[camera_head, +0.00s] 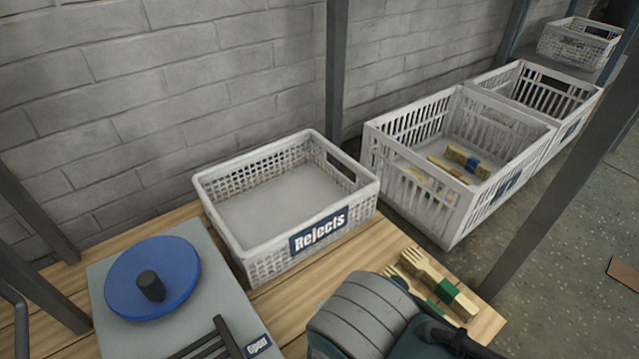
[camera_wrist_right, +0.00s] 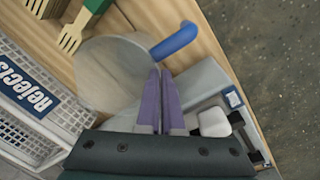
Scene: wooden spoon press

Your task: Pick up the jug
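In the right wrist view the jug (camera_wrist_right: 112,75) is a grey round body with a blue handle (camera_wrist_right: 176,40) pointing up and right. It is on the wooden table. My right gripper (camera_wrist_right: 161,72) has purple fingers close together, with tips by the jug's side, just below the handle. I see nothing clearly held between them, and cannot tell whether they touch the jug. In the head view my grey and teal right arm fills the bottom middle, and the jug does not show there. My left gripper is not in view.
A white Rejects crate (camera_head: 230,249) stands on the table. Wooden forks with a green band (camera_head: 447,289) lie right of it. A grey machine with a blue disc (camera_head: 186,285) is at left. White crates (camera_head: 440,226) stand beyond the table, near dark posts.

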